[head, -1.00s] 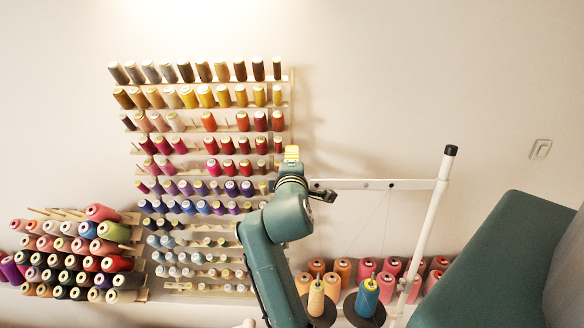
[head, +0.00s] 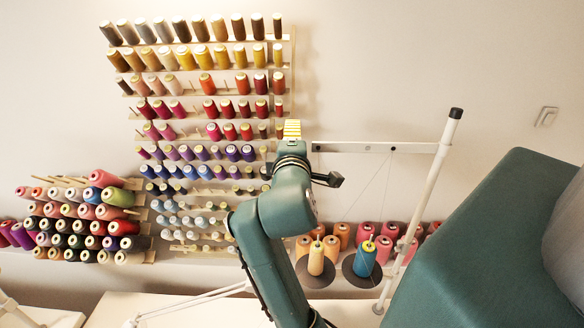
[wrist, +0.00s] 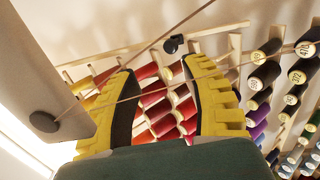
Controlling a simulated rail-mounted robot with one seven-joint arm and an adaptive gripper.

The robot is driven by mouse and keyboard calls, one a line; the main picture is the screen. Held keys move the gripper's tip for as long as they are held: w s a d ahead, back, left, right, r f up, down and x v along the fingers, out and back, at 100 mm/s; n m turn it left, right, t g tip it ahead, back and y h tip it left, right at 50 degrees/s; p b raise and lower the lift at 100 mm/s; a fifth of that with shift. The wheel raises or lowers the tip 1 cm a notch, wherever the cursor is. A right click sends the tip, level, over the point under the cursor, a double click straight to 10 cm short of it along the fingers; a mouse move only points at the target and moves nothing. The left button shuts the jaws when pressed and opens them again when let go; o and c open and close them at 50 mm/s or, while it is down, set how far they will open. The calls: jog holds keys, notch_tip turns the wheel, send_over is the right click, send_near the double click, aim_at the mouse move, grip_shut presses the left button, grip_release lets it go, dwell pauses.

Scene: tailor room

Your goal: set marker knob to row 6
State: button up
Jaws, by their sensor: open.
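My gripper (head: 292,130) is at the right edge of the thread rack (head: 292,60) in the head view, level with about the fifth row from the top. In the wrist view its yellow fingers (wrist: 158,66) are spread apart and nothing shows held between them. A small dark knob-like piece (wrist: 174,43) shows just beyond the fingertips, by a thin slanting rod or thread. I cannot tell for sure that it is the marker knob, or which row it is at. In the head view my arm and gripper hide that part of the rack.
A white thread stand (head: 430,190) is right of my gripper; its bar with a black disc (wrist: 42,121) is close on the left in the wrist view. Cones (head: 365,258) stand below it. A green padded surface (head: 490,240) fills the lower right.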

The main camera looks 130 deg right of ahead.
jog(key=v, duration=1.1)
jog(key=shift+w+a, duration=0.2)
jog(key=shift+a, duration=0.05)
dwell(0.3)
dwell(0.3)
